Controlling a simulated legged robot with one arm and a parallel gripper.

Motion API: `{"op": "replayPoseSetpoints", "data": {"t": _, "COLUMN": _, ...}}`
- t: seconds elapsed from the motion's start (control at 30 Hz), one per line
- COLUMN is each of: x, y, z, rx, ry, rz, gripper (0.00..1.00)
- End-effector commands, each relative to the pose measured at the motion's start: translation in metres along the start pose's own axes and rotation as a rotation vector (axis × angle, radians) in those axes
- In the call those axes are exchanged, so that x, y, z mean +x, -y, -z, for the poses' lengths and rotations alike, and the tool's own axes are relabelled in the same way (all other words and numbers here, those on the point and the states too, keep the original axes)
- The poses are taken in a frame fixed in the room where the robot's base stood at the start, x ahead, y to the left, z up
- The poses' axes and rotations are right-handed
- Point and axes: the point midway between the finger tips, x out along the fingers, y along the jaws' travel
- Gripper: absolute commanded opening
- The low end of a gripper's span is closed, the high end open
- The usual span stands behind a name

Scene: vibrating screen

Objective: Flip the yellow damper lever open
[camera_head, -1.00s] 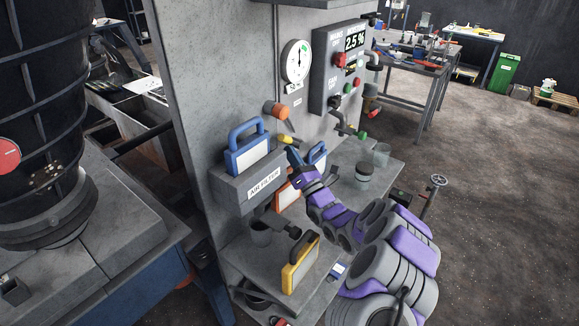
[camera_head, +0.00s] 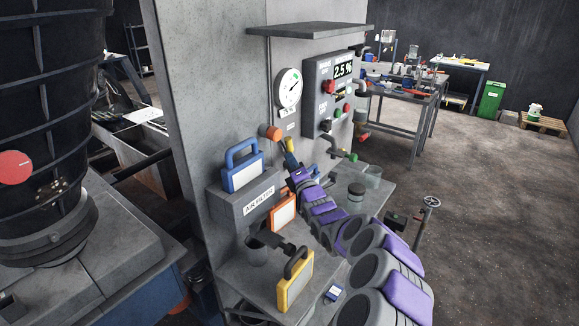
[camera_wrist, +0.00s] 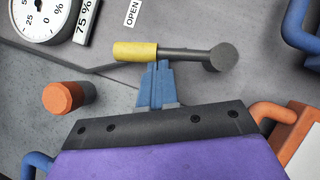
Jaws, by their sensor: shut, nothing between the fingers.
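The yellow damper lever (camera_head: 289,146) stands nearly upright on the grey wall panel in the head view. In the wrist view its yellow grip (camera_wrist: 135,51) points left, and its dark rod runs right to a round pivot (camera_wrist: 222,57). My gripper (camera_head: 292,164) is beside the lever. Its blue fingers (camera_wrist: 158,68) are shut with nothing between them. Their tips meet the lever's side where the yellow grip joins the rod and appear to touch it. An OPEN label (camera_wrist: 132,12) sits on the panel above the lever in the wrist view.
An orange knob (camera_wrist: 66,97) sticks out from the panel left of my fingers. A gauge (camera_head: 289,88) and control box (camera_head: 322,98) are on the panel. A jar (camera_head: 355,198) stands on the shelf.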

Motion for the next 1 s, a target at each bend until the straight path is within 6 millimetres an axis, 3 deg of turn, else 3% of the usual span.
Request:
{"op": "replayPoseSetpoints", "data": {"t": 0.07, "x": 0.004, "y": -0.008, "z": -0.004, "rx": 0.077, "ry": 0.000, "rz": 0.045, "gripper": 0.00}}
{"op": "replayPoseSetpoints", "data": {"t": 0.4, "x": 0.011, "y": -0.004, "z": -0.014, "rx": 0.228, "ry": -0.004, "rz": 0.153, "gripper": 0.00}}
{"op": "replayPoseSetpoints", "data": {"t": 1.0, "x": 0.013, "y": -0.003, "z": -0.017, "rx": 0.271, "ry": -0.001, "rz": 0.181, "gripper": 0.00}}
